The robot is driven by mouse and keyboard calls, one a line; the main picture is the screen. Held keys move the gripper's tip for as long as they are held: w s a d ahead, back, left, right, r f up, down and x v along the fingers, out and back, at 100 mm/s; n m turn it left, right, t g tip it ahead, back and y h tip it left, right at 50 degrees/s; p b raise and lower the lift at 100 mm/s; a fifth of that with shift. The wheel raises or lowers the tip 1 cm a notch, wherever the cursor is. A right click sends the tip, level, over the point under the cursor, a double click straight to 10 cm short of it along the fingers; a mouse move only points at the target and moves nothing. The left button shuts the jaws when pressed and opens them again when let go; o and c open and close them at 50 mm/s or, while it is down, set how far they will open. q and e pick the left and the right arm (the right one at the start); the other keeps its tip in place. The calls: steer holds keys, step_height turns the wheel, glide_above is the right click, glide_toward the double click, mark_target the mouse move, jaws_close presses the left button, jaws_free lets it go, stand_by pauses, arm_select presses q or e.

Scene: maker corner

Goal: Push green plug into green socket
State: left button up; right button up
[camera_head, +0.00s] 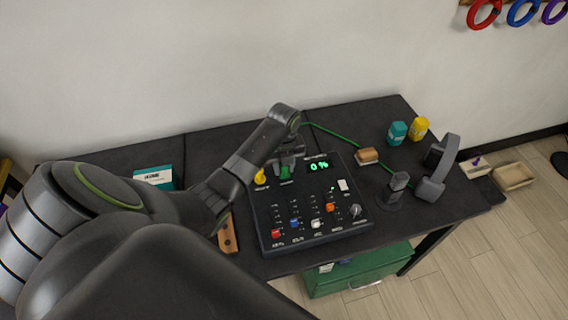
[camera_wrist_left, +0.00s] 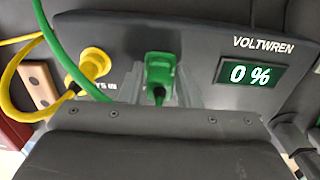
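The green plug (camera_wrist_left: 160,72) is at the back edge of the dark control panel (camera_head: 262,215), between the fingers of my left gripper (camera_wrist_left: 160,88). The fingers flank it closely and look shut on it. The green socket cannot be told apart from the plug, so how deep the plug sits is unclear. In the head view, my left gripper (camera_head: 287,165) hangs over the panel's back, and a little green (camera_head: 285,173) shows below it. A green cable (camera_wrist_left: 60,45) loops down at left in the wrist view. My right gripper is not in view.
A yellow plug (camera_wrist_left: 93,64) with a yellow cable sits left of the green one. The display (camera_head: 320,167) reads 0 %. Sliders and a knob fill the panel's front. A wooden brush (camera_head: 367,156), a dark stand (camera_head: 397,185) and headphones (camera_head: 436,172) stand right of it.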

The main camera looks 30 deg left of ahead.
arm_select(q)
steer(key=o, duration=0.3)
steer(key=shift+r, duration=0.1)
steer(key=shift+r, duration=0.3)
step_height(320, 180, up, 7)
steer(key=shift+r+p, duration=3.85)
steer(key=shift+r, duration=0.95)
